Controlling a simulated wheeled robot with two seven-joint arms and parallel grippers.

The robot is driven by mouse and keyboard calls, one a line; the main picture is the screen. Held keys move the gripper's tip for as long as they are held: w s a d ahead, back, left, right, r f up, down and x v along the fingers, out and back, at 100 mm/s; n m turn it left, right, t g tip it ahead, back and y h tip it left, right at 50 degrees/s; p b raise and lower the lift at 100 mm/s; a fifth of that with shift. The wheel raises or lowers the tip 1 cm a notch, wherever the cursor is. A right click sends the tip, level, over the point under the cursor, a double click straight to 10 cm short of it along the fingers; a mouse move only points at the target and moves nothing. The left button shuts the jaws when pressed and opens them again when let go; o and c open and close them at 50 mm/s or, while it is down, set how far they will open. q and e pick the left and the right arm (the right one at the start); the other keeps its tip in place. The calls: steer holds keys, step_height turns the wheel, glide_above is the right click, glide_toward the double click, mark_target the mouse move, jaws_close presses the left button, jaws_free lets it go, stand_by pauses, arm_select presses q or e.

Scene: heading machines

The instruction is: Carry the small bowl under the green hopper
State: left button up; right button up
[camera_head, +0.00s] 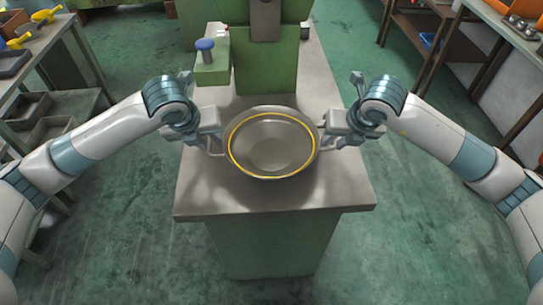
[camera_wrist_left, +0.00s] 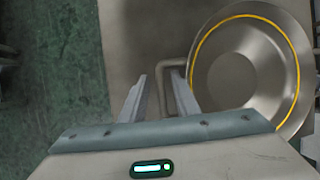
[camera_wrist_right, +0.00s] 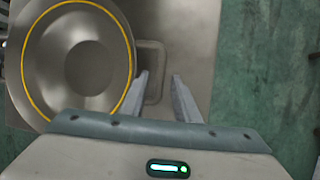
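The small bowl (camera_head: 272,150) is a round metal bowl with a yellow ring and a loop handle on each side. It appears to rest on the grey bench top (camera_head: 270,195). A green machine (camera_head: 265,65) stands behind it; the hopper itself is not clearly shown. My left gripper (camera_head: 214,143) is at the bowl's left handle (camera_wrist_left: 168,75); its fingers (camera_wrist_left: 163,95) are apart with the handle between them. My right gripper (camera_head: 328,140) is at the right handle (camera_wrist_right: 152,68); its fingers (camera_wrist_right: 163,95) are also apart, with part of the handle between them.
A green block with a blue knob (camera_head: 205,46) stands at the back left of the bench. Shelving with yellow tools (camera_head: 18,42) is at the far left and more shelves (camera_head: 425,40) at the far right. The bench's front strip is clear.

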arm_select(q)
steer(key=shift+r, duration=0.1)
arm_select(e)
steer(key=shift+a, duration=0.1)
arm_select(q)
steer(key=shift+s+r, duration=0.25)
steer(key=shift+r, duration=0.3)
steer(key=v, duration=1)
steer(key=shift+r, duration=0.25)
steer(key=shift+s+a, duration=0.1)
arm_select(e)
steer(key=shift+r, duration=0.1)
steer(key=v, duration=1.2)
